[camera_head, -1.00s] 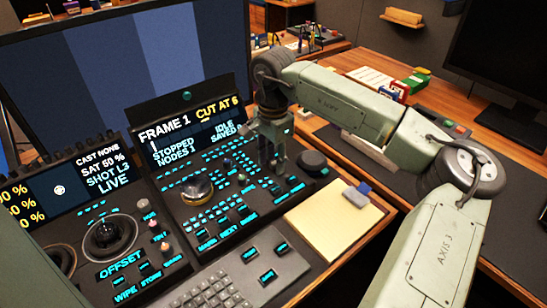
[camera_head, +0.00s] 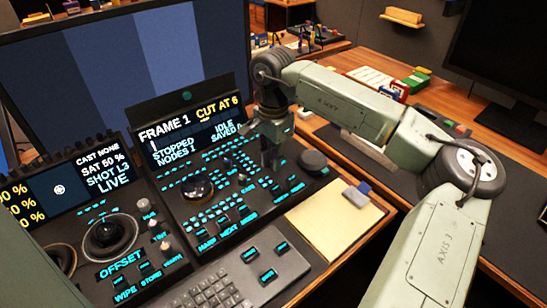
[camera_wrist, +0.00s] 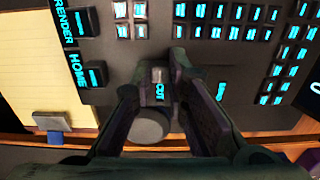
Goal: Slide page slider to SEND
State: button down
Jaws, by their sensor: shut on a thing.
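The sloped control panel (camera_head: 170,215) carries a screen reading FRAME 1, CUT AT 6, STOPPED, IDLE and SAVED. My gripper (camera_head: 271,166) is at the panel's right part, pointing down, and hides what is between its fingers in the head view. In the wrist view my gripper (camera_wrist: 156,68) is shut around a small pale cap, the page slider (camera_wrist: 157,74), beside a label reading CUT. Part of a second label, ending in END (camera_wrist: 221,91), shows to the right, partly covered by a finger. The slider's slot is mostly hidden.
A trackball (camera_head: 198,186) and rows of lit keys lie left of my gripper. A dark round knob (camera_head: 313,161) stands close on its right. A yellow notepad (camera_head: 332,222) and a keyboard (camera_head: 215,288) lie in front. A monitor (camera_head: 120,75) stands behind.

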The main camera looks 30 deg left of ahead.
aim_at(256, 152)
jog(key=w+a, duration=0.1)
jog(key=a, duration=0.3)
jog(key=w+a, duration=0.1)
jog(key=a, duration=0.2)
jog(key=shift+w+r, duration=0.1)
jog(key=shift+w, duration=0.2)
jog(key=c, duration=1.6)
grip_release()
jog(key=shift+c, duration=0.2)
jog(key=shift+o, duration=0.4)
notch_tip(256, 152, up, 12)
